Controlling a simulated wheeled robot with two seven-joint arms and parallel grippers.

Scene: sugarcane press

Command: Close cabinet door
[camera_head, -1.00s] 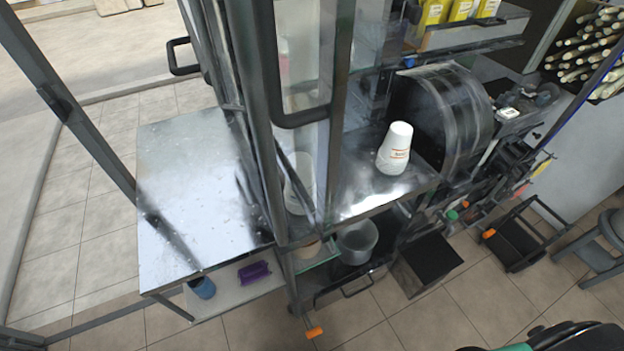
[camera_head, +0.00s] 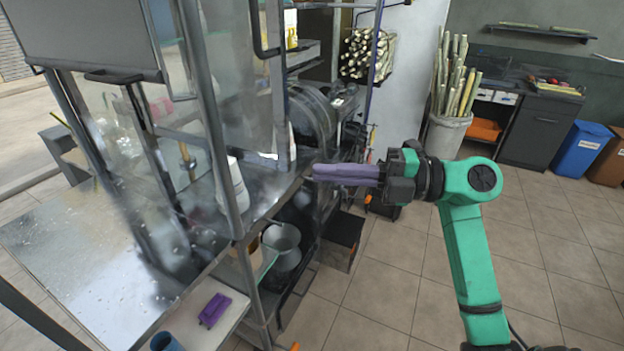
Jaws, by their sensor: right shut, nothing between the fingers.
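The press stand is a metal-framed glass cabinet on the left. One framed glass panel (camera_head: 240,80) bears a dark loop handle (camera_head: 262,35) at its top right; it looks like the cabinet door, but I cannot tell how far it stands open. Another dark handle (camera_head: 115,76) shows on the left panel. My right gripper (camera_head: 316,173) is shut and empty, its purple-grey fingers pointing left. In the picture it lies below and right of the loop handle, by the stand's right edge; I cannot tell whether it touches. My left gripper is out of view.
A metal counter (camera_head: 90,260) fills the lower left. Shelves below hold a purple tray (camera_head: 214,310) and a grey pot (camera_head: 282,246). A dark low cabinet (camera_head: 540,132) and blue bin (camera_head: 581,150) stand at the back right. Tiled floor (camera_head: 390,290) is clear on the right.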

